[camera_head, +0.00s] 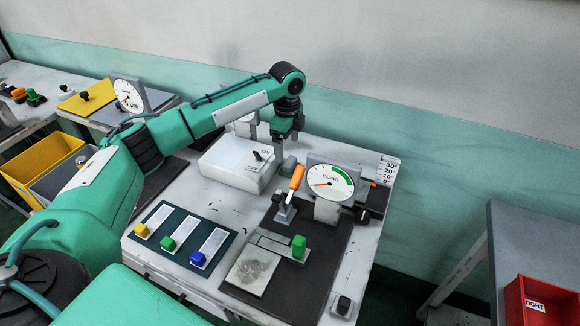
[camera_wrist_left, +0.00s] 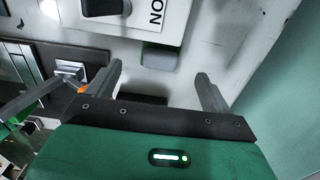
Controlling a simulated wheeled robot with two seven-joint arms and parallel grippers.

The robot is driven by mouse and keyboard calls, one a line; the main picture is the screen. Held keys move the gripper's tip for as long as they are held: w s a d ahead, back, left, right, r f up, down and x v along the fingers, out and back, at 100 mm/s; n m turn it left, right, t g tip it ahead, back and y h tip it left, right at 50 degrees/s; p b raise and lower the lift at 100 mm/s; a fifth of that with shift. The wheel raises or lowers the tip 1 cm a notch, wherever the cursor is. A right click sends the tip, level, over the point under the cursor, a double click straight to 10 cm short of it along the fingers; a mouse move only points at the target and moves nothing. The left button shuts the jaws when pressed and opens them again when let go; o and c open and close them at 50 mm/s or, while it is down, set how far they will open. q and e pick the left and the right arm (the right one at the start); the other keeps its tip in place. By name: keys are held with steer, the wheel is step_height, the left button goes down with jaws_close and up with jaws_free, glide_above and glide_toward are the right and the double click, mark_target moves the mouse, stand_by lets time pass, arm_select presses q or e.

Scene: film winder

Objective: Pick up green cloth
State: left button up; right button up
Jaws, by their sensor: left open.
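I see nothing that is plainly a green cloth. A small grey block or pad (camera_head: 289,166) lies on the white table near the switch box. In the left wrist view this pad (camera_wrist_left: 160,57) shows a green edge along the box side; I cannot tell whether it is the cloth. My left gripper (camera_head: 285,155) points down above the table beside the switch box. In the left wrist view its fingers (camera_wrist_left: 160,72) are apart, with nothing between them, and the pad lies just beyond the fingertips. My right gripper is not in view.
The white ON/OFF switch box (camera_head: 238,163) stands close to my left gripper. The gauge marked CLING (camera_head: 331,183) and an orange-handled lever (camera_head: 296,178) stand nearby. A dark mat (camera_head: 165,215) holds yellow, green and blue blocks. A red bin (camera_head: 545,300) is at far right.

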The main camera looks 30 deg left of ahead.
mark_target(290, 161)
arm_select(q)
step_height(290, 161, down, 2)
steer(key=shift+d+f, duration=0.1)
steer(key=shift+f, duration=0.05)
steer(key=f, duration=0.3)
steer(key=f+p, duration=0.1)
steer(key=shift+w+d+f, duration=0.1)
steer(key=shift+d+f, duration=0.2)
steer(key=shift+f, duration=0.1)
steer(key=shift+c, duration=0.7)
steer(key=c, duration=0.7)
steer(key=shift+c, duration=1.2)
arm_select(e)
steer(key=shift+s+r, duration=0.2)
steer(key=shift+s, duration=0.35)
